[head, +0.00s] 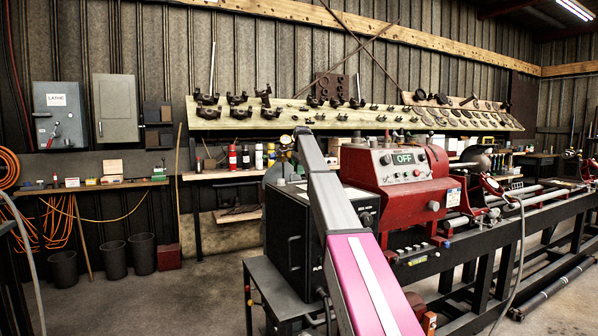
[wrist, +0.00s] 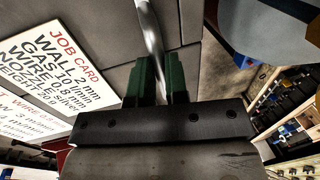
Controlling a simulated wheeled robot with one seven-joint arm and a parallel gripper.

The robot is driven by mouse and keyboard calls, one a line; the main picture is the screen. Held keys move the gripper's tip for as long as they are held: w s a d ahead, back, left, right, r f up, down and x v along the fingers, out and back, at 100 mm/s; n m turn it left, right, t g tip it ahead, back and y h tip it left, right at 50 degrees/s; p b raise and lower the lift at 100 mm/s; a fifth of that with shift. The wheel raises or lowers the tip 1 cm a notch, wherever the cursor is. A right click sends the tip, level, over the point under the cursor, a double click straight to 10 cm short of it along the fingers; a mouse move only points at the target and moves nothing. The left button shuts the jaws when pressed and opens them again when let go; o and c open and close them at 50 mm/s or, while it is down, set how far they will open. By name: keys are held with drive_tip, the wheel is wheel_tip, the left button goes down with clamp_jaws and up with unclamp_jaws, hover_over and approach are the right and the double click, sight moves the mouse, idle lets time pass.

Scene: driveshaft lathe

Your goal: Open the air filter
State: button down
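My gripper (wrist: 163,75) shows in the wrist view with two green fingers close together. A curved silver bar (wrist: 151,35) runs down from the top edge into the narrow gap between them and appears to fill it. I cannot tell from this view whether the bar belongs to the air filter. In the head view a black box (head: 289,238) with a partly hidden white label stands left of the red lathe; it may be the air filter. My arm covers its right part. My gripper is not visible in the head view.
The red lathe headstock (head: 400,190) with an OFF display stands right of the black box. A dark metal table (head: 280,290) is below the box. A white job card (wrist: 60,60) lies left of my fingers on a grey surface.

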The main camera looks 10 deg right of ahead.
wheel_tip(320, 180, up, 11)
drive_tip(key=shift+f, duration=0.2)
drive_tip(key=c, duration=1.1)
unclamp_jaws()
drive_tip(key=shift+r, duration=0.1)
drive_tip(key=r, duration=0.3)
drive_tip(key=s+r, duration=0.1)
drive_tip(key=r, duration=0.3)
drive_tip(key=s+r, duration=0.1)
drive_tip(key=r, duration=0.2)
drive_tip(key=shift+d+r, duration=0.2)
drive_tip(key=shift+d, duration=0.1)
